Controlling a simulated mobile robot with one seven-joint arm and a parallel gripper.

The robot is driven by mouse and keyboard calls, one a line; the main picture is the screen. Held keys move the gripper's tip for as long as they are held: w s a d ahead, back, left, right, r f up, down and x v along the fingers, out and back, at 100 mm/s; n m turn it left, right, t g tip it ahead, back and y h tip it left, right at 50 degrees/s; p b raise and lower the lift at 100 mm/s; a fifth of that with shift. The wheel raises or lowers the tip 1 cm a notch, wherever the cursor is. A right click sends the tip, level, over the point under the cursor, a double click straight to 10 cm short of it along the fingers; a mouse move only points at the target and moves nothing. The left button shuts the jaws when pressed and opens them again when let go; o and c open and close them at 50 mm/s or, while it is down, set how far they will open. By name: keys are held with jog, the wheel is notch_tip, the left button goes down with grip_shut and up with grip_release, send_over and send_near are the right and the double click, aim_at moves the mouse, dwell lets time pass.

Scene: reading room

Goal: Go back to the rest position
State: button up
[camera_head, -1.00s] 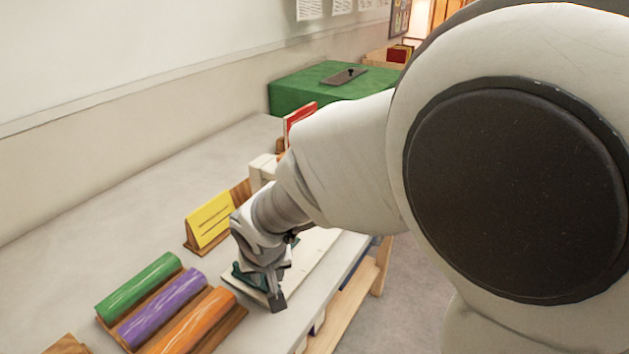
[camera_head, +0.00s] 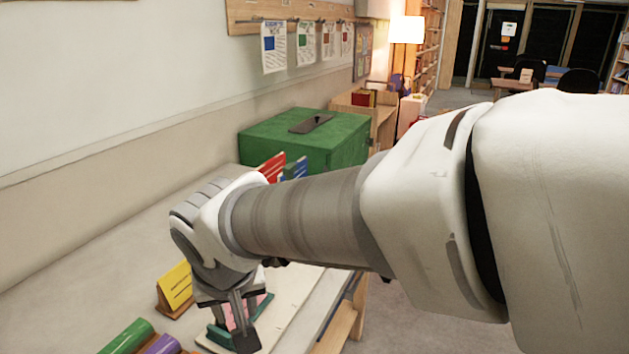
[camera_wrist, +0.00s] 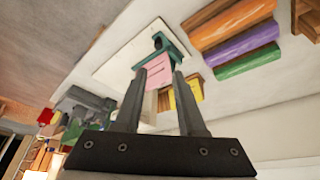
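My gripper (camera_head: 236,330) points down over the worktable (camera_head: 110,240) at the lower left of the head view. In the wrist view its two dark fingers (camera_wrist: 160,76) stand apart, so it is open. A pink and teal object (camera_wrist: 157,66) shows beyond and between the fingertips; whether they touch it is unclear. It also shows partly in the head view (camera_head: 264,303), mostly hidden behind the fingers. It stands on a pale board (camera_head: 296,300).
An orange roll (camera_wrist: 228,22) shows in the wrist view. A green box (camera_head: 300,145) stands behind. Red (camera_head: 272,167) and blue (camera_head: 294,169) upright pieces are close behind my arm.

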jog(key=d+r+m+p, duration=0.3)
jog(key=d+r+p, duration=0.45)
jog(key=d, duration=0.95)
jog(key=s+d+r+h+p, duration=0.1)
jog(key=s+d+r, duration=0.2)
jog(key=d, duration=0.2)
jog(key=s+d+r+m+t+p, duration=0.1)
jog(key=s+d+r, duration=0.2)
jog(key=d, duration=0.3)
jog(key=shift+m+t+h+p, duration=0.3)
jog(key=shift+h+p, duration=0.05)
jog(key=shift+h, duration=0.05)
